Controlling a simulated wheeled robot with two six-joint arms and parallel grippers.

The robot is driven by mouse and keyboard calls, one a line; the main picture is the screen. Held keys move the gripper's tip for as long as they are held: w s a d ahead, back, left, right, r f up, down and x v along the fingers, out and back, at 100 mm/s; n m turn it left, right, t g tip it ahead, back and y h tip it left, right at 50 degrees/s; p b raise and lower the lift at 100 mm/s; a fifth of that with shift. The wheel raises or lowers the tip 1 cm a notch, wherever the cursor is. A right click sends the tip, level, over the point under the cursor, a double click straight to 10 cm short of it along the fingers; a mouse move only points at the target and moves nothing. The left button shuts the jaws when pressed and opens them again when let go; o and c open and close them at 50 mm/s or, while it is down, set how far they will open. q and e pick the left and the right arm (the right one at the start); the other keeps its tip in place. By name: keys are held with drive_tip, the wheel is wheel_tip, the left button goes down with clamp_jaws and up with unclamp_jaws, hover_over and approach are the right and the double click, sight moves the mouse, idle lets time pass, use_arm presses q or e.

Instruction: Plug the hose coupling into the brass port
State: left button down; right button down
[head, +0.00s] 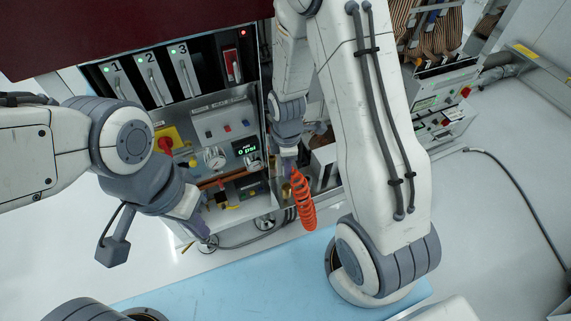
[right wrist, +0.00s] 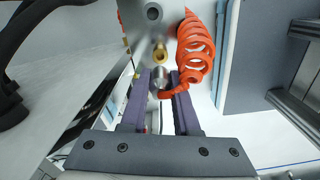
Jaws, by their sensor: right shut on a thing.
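The orange coiled hose (head: 303,200) hangs beside my right gripper (head: 288,168) in the head view and also shows in the right wrist view (right wrist: 196,50). In the right wrist view my right gripper (right wrist: 161,88) is shut on the silver hose coupling (right wrist: 159,77), which sits between the purple fingertips. The brass port (right wrist: 160,53) is just beyond the coupling, on a grey metal panel. The two look very close; I cannot tell whether they touch. My left gripper (head: 196,222) hangs in front of the machine's lower left, apart from the hose; its jaw opening is unclear.
The test handler has numbered slots (head: 151,80), a gauge (head: 214,158), a "0 psi" display (head: 246,147) and a red-and-yellow knob (head: 166,143). A light blue surface (head: 240,270) lies in front.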

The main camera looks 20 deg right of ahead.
drive_tip(key=shift+f+b, duration=1.3)
drive_tip(key=shift+f, duration=1)
drive_tip(key=shift+p, duration=0.65)
drive_tip(key=shift+f+b, duration=1)
drive_tip(key=shift+f, duration=0.4)
drive_tip(key=c, duration=0.6)
unclamp_jaws()
drive_tip(key=shift+r, duration=0.1)
wheel_tip(320, 180, up, 10)
drive_tip(key=p, duration=0.4)
drive_tip(key=shift+r, duration=0.2)
